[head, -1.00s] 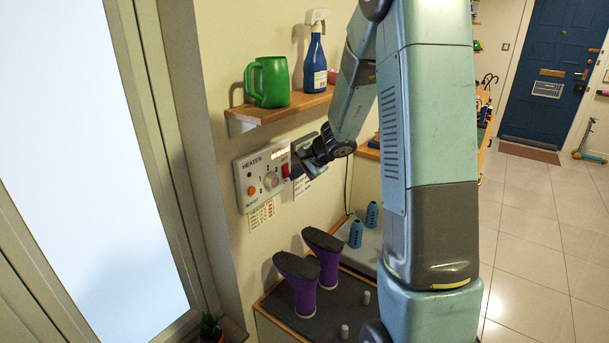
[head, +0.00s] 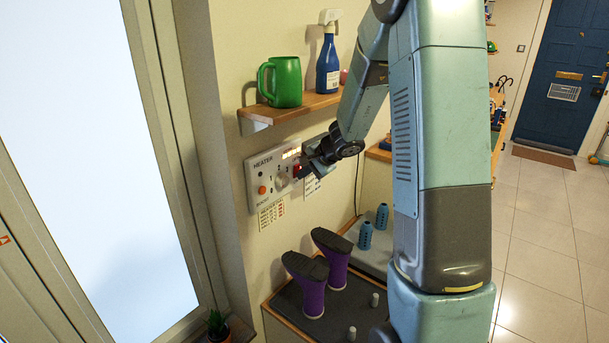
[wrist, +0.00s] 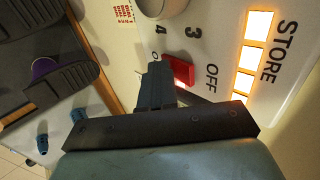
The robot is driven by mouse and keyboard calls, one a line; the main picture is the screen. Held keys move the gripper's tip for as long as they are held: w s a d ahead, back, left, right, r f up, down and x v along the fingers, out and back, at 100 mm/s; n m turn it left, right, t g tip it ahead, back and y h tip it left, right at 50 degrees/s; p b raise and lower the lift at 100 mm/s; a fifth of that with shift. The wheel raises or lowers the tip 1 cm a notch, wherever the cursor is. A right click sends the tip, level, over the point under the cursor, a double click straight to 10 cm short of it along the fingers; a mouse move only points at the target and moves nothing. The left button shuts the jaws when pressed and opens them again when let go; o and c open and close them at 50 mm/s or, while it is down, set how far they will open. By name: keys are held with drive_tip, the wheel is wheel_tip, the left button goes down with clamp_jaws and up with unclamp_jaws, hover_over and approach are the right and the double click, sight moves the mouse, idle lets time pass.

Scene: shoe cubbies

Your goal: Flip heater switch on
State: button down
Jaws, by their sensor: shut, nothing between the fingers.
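The heater panel (head: 264,187) is a white box on the wall below the shelf, with an orange button, a dial and a red switch (head: 296,171) at its right side. In the wrist view the red switch (wrist: 181,70) sits beside the printed word OFF, with the round dial and numbers close by. Lit orange squares glow by the word STORE. My gripper (wrist: 158,82) is shut and empty, its fingertips right at the switch and partly covering it. I cannot tell whether they touch. In the head view my gripper (head: 308,170) is in front of the panel's right edge.
A wooden shelf (head: 290,108) above holds a green mug (head: 285,82) and a blue spray bottle (head: 328,62). A small plant (head: 217,325) is at the bottom left.

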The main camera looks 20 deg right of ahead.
drive_tip(key=shift+r, duration=0.65)
drive_tip(key=s+d+f+v, duration=0.1)
drive_tip(key=f+v, duration=0.1)
drive_tip(key=v, duration=1.1)
drive_tip(key=shift+s+d, duration=0.2)
drive_tip(key=shift+s, duration=0.1)
drive_tip(key=shift+a, duration=0.1)
